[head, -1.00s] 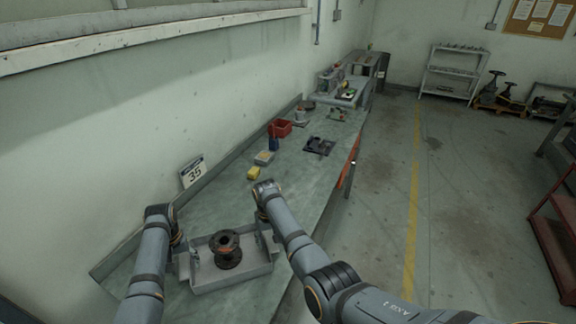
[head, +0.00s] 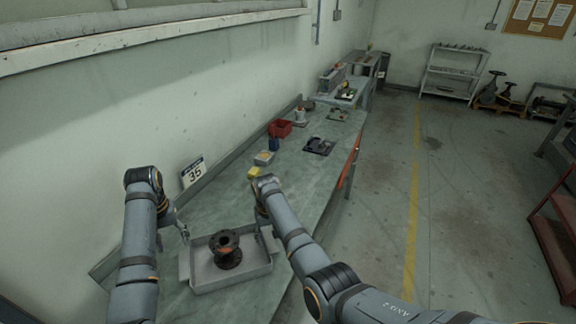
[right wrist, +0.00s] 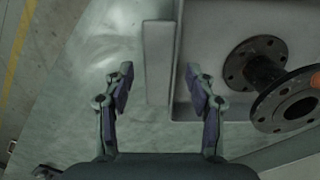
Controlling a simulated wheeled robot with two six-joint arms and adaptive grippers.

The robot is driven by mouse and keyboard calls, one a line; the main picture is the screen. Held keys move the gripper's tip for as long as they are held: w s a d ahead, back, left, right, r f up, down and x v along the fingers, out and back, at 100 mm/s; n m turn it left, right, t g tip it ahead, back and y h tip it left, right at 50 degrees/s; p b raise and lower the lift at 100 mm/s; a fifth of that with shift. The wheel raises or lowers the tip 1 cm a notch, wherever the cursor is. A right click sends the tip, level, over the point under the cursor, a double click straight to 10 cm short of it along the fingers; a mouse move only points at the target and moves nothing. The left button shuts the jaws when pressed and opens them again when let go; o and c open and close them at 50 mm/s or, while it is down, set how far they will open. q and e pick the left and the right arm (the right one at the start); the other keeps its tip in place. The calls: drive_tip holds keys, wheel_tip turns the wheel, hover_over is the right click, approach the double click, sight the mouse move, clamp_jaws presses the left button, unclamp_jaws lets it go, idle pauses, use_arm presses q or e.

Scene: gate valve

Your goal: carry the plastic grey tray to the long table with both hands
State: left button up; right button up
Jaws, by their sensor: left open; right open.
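The grey tray (head: 232,284) rests on the near end of the long table (head: 308,178). A dark flanged pipe piece (head: 228,252) stands in it. My left gripper (head: 182,234) is open, above and just outside the tray's left side, apart from it. My right gripper (head: 265,236) is open at the tray's right side. In the right wrist view, the open fingers of this gripper (right wrist: 158,82) lie on either side of the tray's raised side handle (right wrist: 158,62); contact cannot be told. Part of the flanged piece (right wrist: 270,80) shows there too.
A yellow block (head: 254,173), a red bin (head: 280,128) and a black item (head: 319,146) lie farther along the table. A "35" sign (head: 193,172) is by the wall. The floor right of the table is open up to a red rack (head: 556,240).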

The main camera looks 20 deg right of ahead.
wheel_tip(320, 180, up, 10)
drive_tip(key=shift+f, duration=0.1)
idle(0.4)
